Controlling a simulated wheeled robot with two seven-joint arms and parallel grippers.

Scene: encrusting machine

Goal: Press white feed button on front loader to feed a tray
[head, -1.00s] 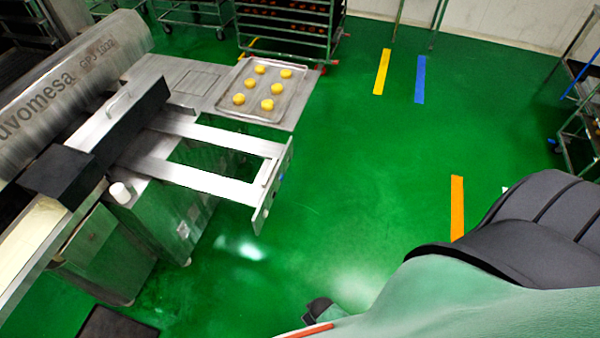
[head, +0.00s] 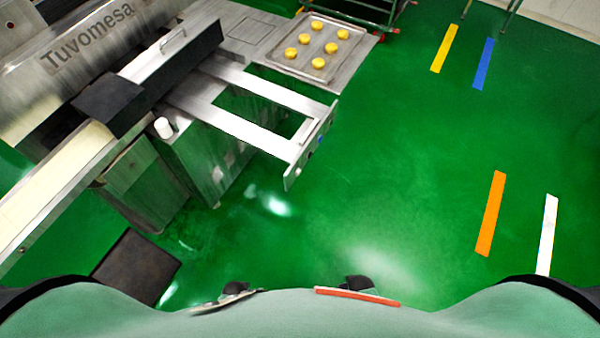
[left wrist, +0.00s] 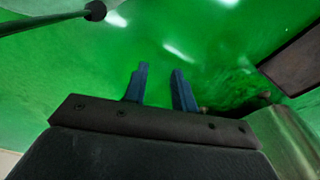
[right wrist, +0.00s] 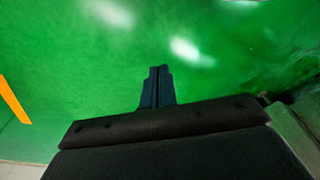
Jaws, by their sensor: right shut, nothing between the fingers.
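The front loader's two-railed metal frame (head: 240,125) juts out from the machine in the head view. Its upright end plate (head: 300,160) carries small marks or buttons, one of them blue (head: 320,140). They are too small for me to pick out the white feed button with certainty. A tray (head: 285,64) with several yellow dough pieces lies on the metal table behind the loader. My left gripper (left wrist: 161,76) is open and empty over green floor in the left wrist view. My right gripper (right wrist: 158,72) is shut and empty over green floor in the right wrist view.
The Tuvomesa machine (head: 85,45) fills the upper left, with a pale conveyor (head: 55,180) below it. A white knob (head: 164,127) stands beside the loader. A dark mat (head: 135,267) lies at lower left. The green floor right of the loader is clear, with coloured stripes.

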